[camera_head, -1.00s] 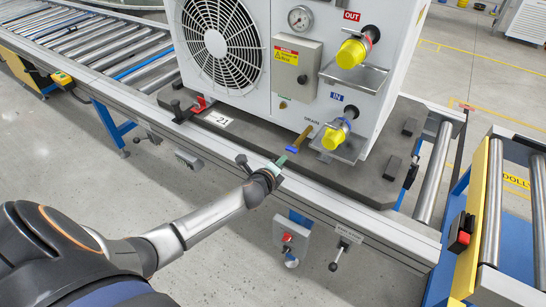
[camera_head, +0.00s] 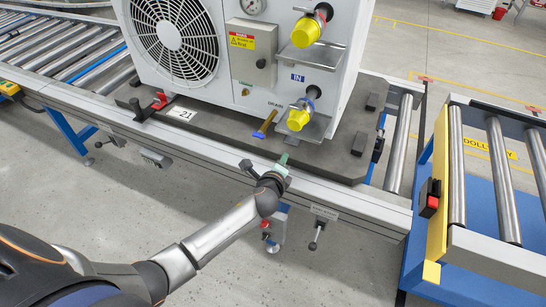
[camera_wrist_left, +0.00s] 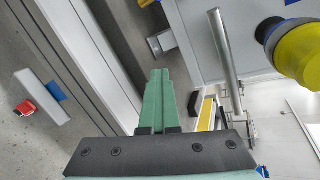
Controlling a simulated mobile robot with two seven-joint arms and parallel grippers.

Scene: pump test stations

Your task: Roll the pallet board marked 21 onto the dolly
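The dark grey pallet board (camera_head: 342,152) lies on the roller conveyor, with a white "21" label (camera_head: 182,114) at its front left. A white pump unit (camera_head: 190,80) stands on it. The dolly (camera_head: 483,258), with rollers and a blue deck, stands to the right, apart from the conveyor end by a narrow gap. My left gripper (camera_head: 282,160) is by the board's front edge, over the conveyor rail; contact cannot be told. Its green fingers (camera_wrist_left: 164,102) look closed together in the left wrist view, with nothing between them. My right gripper is out of view.
Yellow-capped ports (camera_head: 303,117) and a blue-handled drain valve (camera_head: 265,124) project towards my left gripper. A lever (camera_head: 318,236) hangs below the conveyor rail. A red-buttoned block (camera_head: 430,198) sits on the dolly's yellow end plate. Floor in front is clear.

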